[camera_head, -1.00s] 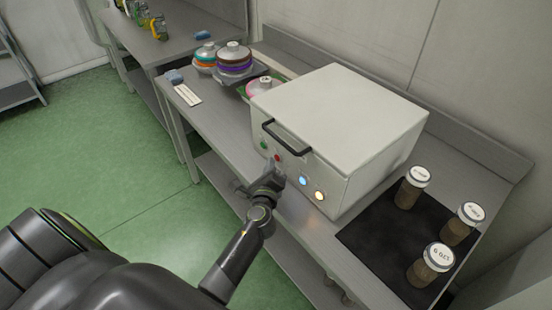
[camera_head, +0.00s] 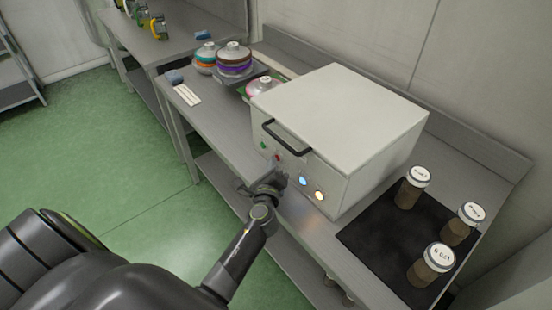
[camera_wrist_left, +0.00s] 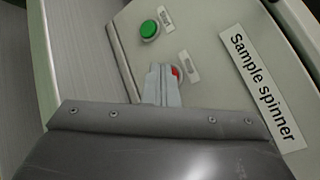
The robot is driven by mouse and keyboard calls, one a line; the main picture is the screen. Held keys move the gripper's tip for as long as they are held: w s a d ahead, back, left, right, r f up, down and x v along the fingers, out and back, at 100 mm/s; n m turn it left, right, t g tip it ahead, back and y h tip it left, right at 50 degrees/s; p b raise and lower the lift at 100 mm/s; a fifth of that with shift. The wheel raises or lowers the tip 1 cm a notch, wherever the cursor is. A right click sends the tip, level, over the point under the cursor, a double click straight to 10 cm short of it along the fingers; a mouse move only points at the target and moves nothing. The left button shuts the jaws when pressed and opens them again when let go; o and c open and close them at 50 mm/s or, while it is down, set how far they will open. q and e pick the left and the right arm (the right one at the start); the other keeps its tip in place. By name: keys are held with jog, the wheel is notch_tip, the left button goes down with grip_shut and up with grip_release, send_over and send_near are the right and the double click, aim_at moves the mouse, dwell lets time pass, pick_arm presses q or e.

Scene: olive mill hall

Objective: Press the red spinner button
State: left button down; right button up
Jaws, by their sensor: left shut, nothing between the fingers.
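The sample spinner (camera_head: 340,120) is a pale box with a black handle on the bench. Its red button (camera_head: 277,157) is on the front panel, right of the green button (camera_head: 263,145). In the left wrist view the red button (camera_wrist_left: 176,73) is partly hidden behind the fingertips, and the green button (camera_wrist_left: 148,29) is clear above it. My left gripper (camera_head: 279,175) is shut and empty, with its tips in front of the panel. In the wrist view the fingertips (camera_wrist_left: 162,75) overlap the red button's left side; I cannot tell whether they touch it. My right gripper is not in view.
Blue (camera_head: 303,182) and yellowish (camera_head: 319,196) lit buttons sit right of the red one. Several lidded jars stand on a black mat (camera_head: 375,240) at the right. Stacked colored rotors (camera_head: 235,60) stand behind left. The green floor is clear.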

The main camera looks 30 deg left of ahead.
pick_arm(q)
jog(key=shift+s, duration=0.1)
jog(key=shift+s+a, duration=0.3)
jog(key=shift+s, duration=0.3)
jog(key=shift+s+a+p, duration=0.1)
jog(key=shift+s+a, duration=0.2)
jog(key=shift+s, duration=0.45)
jog(key=shift+s+a+p, duration=0.15)
jog(key=shift+s+a, duration=0.2)
jog(key=shift+s, duration=0.45)
jog(key=shift+s+a+p, duration=0.1)
jog(key=shift+s+a, duration=0.2)
jog(key=shift+s, duration=0.45)
